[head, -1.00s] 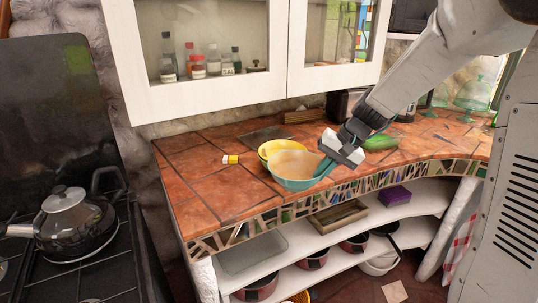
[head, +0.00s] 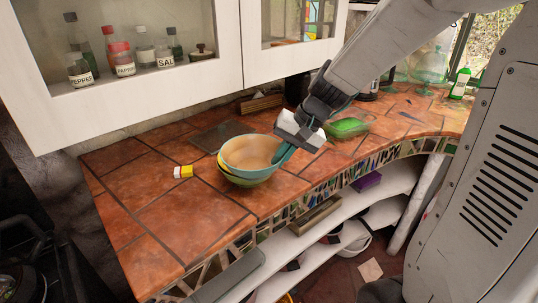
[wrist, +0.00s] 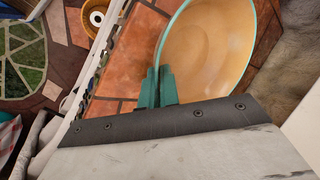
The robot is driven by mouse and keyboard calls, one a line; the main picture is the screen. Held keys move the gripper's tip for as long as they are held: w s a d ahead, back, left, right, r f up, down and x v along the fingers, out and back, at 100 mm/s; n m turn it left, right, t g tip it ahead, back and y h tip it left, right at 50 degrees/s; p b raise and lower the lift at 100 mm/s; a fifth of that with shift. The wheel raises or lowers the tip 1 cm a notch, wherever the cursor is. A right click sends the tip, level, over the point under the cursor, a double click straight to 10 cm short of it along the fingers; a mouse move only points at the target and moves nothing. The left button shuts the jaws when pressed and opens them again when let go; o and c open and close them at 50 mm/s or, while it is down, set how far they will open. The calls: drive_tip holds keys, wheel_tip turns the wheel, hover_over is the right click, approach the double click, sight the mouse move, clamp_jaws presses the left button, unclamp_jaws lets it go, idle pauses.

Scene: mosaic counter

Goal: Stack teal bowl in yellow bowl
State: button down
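The teal bowl (head: 250,153), tan inside, sits over the yellow bowl (head: 223,169) on the tiled counter in the head view. Only a yellow strip of the lower bowl shows, along the left and front; the rest is hidden. The teal bowl looks nearly level and set inside it; I cannot tell whether it rests fully. My gripper (head: 284,154) is at the teal bowl's right rim, its teal fingers closed on the rim. In the wrist view the fingers (wrist: 156,88) meet at the rim of the teal bowl (wrist: 215,50); the yellow bowl is not visible there.
A small yellow-and-white item (head: 183,172) lies left of the bowls. A dark flat plate (head: 218,137) is behind them and a green object (head: 347,127) is to the right. White cabinets (head: 120,110) hang above the back.

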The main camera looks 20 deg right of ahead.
sight(272, 144)
drive_tip(key=w, duration=0.5)
drive_tip(key=w+d+f, duration=0.1)
drive_tip(key=w, duration=0.1)
drive_tip(key=shift+w, duration=0.25)
wheel_tip(272, 144, down, 3)
drive_tip(key=shift+d+f, duration=0.1)
drive_tip(key=shift+f, duration=0.1)
drive_tip(key=c, duration=1.6)
unclamp_jaws()
drive_tip(key=shift+c, duration=0.2)
drive_tip(key=shift+s, duration=0.1)
drive_tip(key=v, duration=1.1)
drive_tip(key=s+a+r+n+g+h, duration=0.1)
drive_tip(key=s+a+r, duration=0.15)
drive_tip(key=s, duration=0.35)
drive_tip(key=s+a+r+n+h, duration=0.1)
drive_tip(key=s+a+n, duration=0.15)
drive_tip(key=s, duration=0.35)
drive_tip(key=s+a+f+n+h, duration=0.1)
drive_tip(key=s+n+h, duration=0.1)
drive_tip(key=s, duration=1.3)
drive_tip(key=shift+s+a+f+h, duration=0.2)
drive_tip(key=shift+f+h, duration=0.1)
drive_tip(key=shift+h, duration=0.3)
